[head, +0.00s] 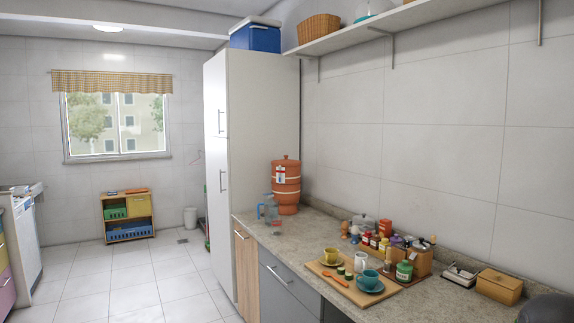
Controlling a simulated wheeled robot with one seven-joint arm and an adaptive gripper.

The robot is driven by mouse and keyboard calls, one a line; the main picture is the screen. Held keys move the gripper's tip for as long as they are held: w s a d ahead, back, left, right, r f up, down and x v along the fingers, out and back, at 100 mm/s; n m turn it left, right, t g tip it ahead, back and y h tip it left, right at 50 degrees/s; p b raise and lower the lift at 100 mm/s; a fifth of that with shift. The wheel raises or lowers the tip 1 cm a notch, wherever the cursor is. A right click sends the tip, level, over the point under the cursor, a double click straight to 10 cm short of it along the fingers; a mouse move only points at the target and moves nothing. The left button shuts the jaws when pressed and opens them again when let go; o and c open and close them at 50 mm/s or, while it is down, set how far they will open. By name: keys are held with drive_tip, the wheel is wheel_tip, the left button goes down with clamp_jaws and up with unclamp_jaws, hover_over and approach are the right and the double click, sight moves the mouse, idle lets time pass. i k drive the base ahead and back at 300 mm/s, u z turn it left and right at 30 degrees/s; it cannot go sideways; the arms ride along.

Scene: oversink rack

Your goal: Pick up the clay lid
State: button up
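An orange-brown clay water filter (286,195) stands upright at the far end of the stone counter, beside the tall white cabinet. Its clay lid (286,160) sits on top, with a small knob at its centre. A white and red label shows on the front of the filter. My gripper is not seen in the head view. A dark rounded shape is cut off at the lower right corner, and I cannot tell whether it is part of my arm.
A bluish clear jug (269,208) stands just left of the filter. Nearer, a wooden board (330,271) holds cups and small items, with jars and boxes behind. A wooden box (499,287) sits at right. A shelf (410,18) runs above. The floor (130,280) at left is clear.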

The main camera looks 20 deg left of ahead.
sight(286, 159)
drive_tip(key=u, duration=0.5)
drive_tip(key=k, duration=1.2)
drive_tip(key=u, duration=1.05)
drive_tip(key=i, duration=1.5)
drive_tip(key=u, duration=0.5)
drive_tip(key=i, duration=4.85)
drive_tip(key=z, duration=0.8)
drive_tip(key=i, duration=1.15)
drive_tip(key=z, duration=1.95)
drive_tip(key=i, duration=1)
drive_tip(key=z, duration=0.65)
